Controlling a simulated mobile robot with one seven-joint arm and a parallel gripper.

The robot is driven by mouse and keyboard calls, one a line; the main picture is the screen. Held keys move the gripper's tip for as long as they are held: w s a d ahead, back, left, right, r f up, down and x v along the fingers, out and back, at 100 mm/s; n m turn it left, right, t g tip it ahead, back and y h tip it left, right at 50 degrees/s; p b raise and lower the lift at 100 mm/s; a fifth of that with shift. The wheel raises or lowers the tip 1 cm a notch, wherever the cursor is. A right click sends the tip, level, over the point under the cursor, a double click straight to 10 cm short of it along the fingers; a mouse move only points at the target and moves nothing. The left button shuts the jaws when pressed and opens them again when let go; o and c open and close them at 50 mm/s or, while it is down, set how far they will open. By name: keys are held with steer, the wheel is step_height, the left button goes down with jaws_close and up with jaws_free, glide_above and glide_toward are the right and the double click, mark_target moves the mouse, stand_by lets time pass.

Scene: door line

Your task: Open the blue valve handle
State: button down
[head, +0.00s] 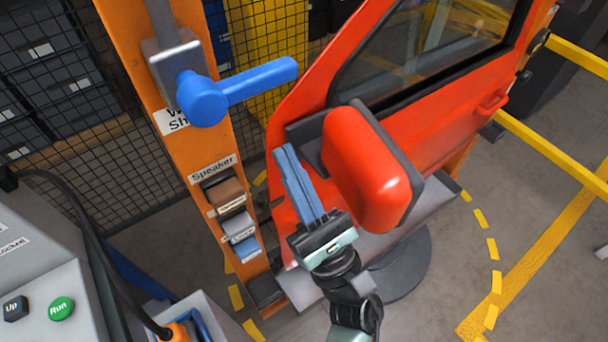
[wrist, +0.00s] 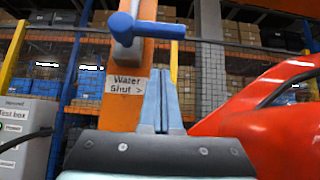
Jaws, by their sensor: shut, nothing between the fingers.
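The blue valve handle (head: 235,90) is mounted on a grey pipe on the orange post (head: 205,150). Its lever points right and slightly up in the head view. In the wrist view the handle (wrist: 145,27) is at the top, its lever roughly level to the right, above a label reading "Water Shut >" (wrist: 127,88). My gripper (head: 282,150) is shut and empty, with its blue fingers together. It is below and right of the handle in the head view and apart from it. In the wrist view the closed fingertips (wrist: 162,75) point up below the lever.
A red car door (head: 430,110) with a red mirror (head: 365,165) stands close to my gripper's right. A control box (head: 40,290) with Up and Run buttons is at lower left. A black mesh fence (head: 110,150) is behind the post. Yellow rails (head: 550,150) are at right.

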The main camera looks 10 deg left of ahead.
mark_target(235, 80)
step_height(235, 80, up, 6)
steer(key=w+a+p, duration=0.1)
steer(key=p, duration=0.3)
steer(key=shift+w+a+r+p, duration=0.2)
steer(key=shift+w+a+p, duration=0.15)
steer(key=shift+a, duration=0.05)
steer(key=shift+n+g+y+b, duration=0.3)
steer(key=shift+n+y+b, duration=0.1)
steer(key=shift+b, duration=0.1)
